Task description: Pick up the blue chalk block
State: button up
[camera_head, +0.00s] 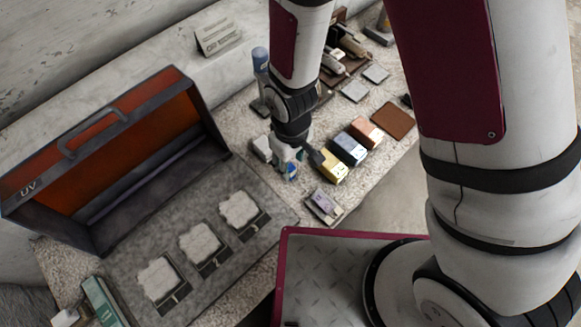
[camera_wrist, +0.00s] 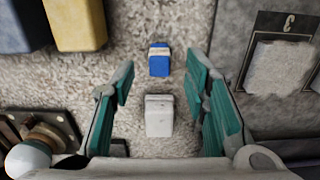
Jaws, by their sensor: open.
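The blue chalk block (camera_wrist: 159,64) is small, with a pale band around it. In the wrist view it lies on the speckled top ahead of my gripper (camera_wrist: 161,84), roughly centred between the teal fingers. A white block (camera_wrist: 159,116) lies behind it, also between the fingers. My gripper is open, and neither finger visibly touches either block. In the head view my gripper (camera_head: 287,160) is low over the bench, and a bit of blue (camera_head: 291,176) shows at its tips. The gripper mostly hides that spot.
Yellow (camera_head: 332,167), blue-grey (camera_head: 348,148) and copper (camera_head: 366,131) blocks stand right of my gripper. An open orange-lined case (camera_head: 120,160) and a grey board (camera_head: 130,262) with white squares lie left. A small tray (camera_head: 324,206) is in front.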

aim_at(290, 167)
jog(key=shift+f+p, duration=0.5)
jog(key=shift+f, duration=2.25)
jog(key=shift+c, duration=0.3)
grip_shut()
